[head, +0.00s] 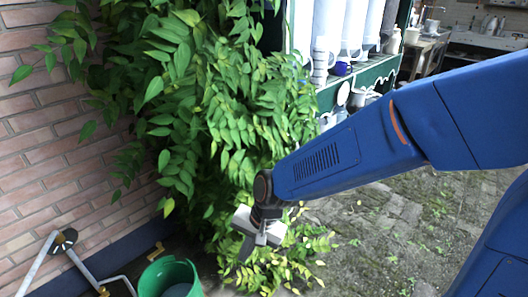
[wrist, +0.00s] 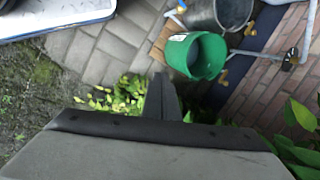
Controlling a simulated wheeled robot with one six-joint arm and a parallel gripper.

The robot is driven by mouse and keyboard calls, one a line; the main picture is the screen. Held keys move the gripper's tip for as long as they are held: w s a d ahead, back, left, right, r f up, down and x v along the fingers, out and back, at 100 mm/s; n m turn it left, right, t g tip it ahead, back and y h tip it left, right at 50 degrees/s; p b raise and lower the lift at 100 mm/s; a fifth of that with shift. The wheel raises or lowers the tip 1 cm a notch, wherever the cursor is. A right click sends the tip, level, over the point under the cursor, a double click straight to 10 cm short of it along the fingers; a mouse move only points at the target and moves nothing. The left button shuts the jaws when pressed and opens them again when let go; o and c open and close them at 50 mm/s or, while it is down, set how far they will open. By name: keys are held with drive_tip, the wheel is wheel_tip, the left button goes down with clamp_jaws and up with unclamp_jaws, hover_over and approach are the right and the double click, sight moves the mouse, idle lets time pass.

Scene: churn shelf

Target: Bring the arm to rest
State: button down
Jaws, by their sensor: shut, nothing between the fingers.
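My blue arm reaches in from the right in the head view, and my gripper (head: 246,246) is at its end, low in the middle of the picture. In the wrist view my gripper (wrist: 160,86) shows its fingers together, with nothing between them. It hangs in the air in front of the leafy plant. A green bucket (head: 170,279) is below and to the left of it in the head view. The green bucket also shows in the wrist view (wrist: 208,56), beyond the fingertips.
A leafy climbing plant (head: 185,110) covers the brick wall (head: 35,140) close by. A dark bucket (wrist: 222,12) stands behind the green one in the wrist view. A green shelf (head: 360,76) with white vessels stands behind. Paving (head: 400,215) at right is open.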

drive_tip(key=w+d+r+n+t, duration=0.1)
drive_tip(key=w+d+r+t, duration=0.1)
drive_tip(key=d+r, duration=0.7)
drive_tip(key=s+d+r+n+t+h, duration=0.1)
drive_tip(key=s+d+r, duration=0.1)
drive_tip(key=d, duration=0.6)
drive_tip(key=s+d+r+t+h, duration=0.1)
drive_tip(key=s+d, duration=0.3)
drive_tip(key=d, duration=0.5)
drive_tip(key=s+d+r+n+t+h, duration=0.1)
drive_tip(key=s+d+r, duration=0.2)
drive_tip(key=d, duration=0.5)
drive_tip(key=shift+s+d+r+n+h, duration=0.15)
drive_tip(key=shift+r+n+h, duration=0.15)
drive_tip(key=shift+r+h, duration=0.1)
